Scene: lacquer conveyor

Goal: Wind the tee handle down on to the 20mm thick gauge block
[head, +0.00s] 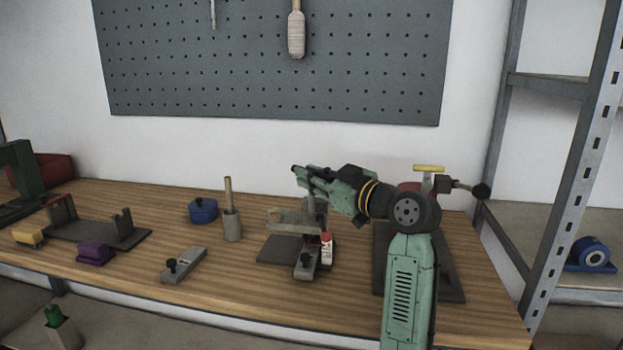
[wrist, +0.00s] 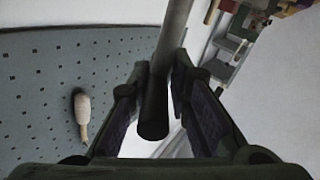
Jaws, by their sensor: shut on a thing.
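My gripper (head: 303,178) is above a grey clamp-like fixture (head: 285,217) in the middle of the bench. In the wrist view my gripper (wrist: 158,85) is shut on a grey round bar (wrist: 172,40) with a dark end. The bar runs between the purple-padded fingers and looks like an arm of the tee handle. In the head view the gripper hides most of the handle. A grey block with a black knob (head: 306,263) lies at the fixture's front, beside a small red-and-white item (head: 326,246). I cannot read a 20mm mark or see the screw's contact.
A similar knobbed grey block (head: 185,266), a blue round pot (head: 203,210) and a cup with a wooden stick (head: 232,226) stand left. A purple block (head: 95,252) and a yellow block (head: 28,237) lie farther left. A yellow-handled device (head: 429,169) stands behind my arm at right.

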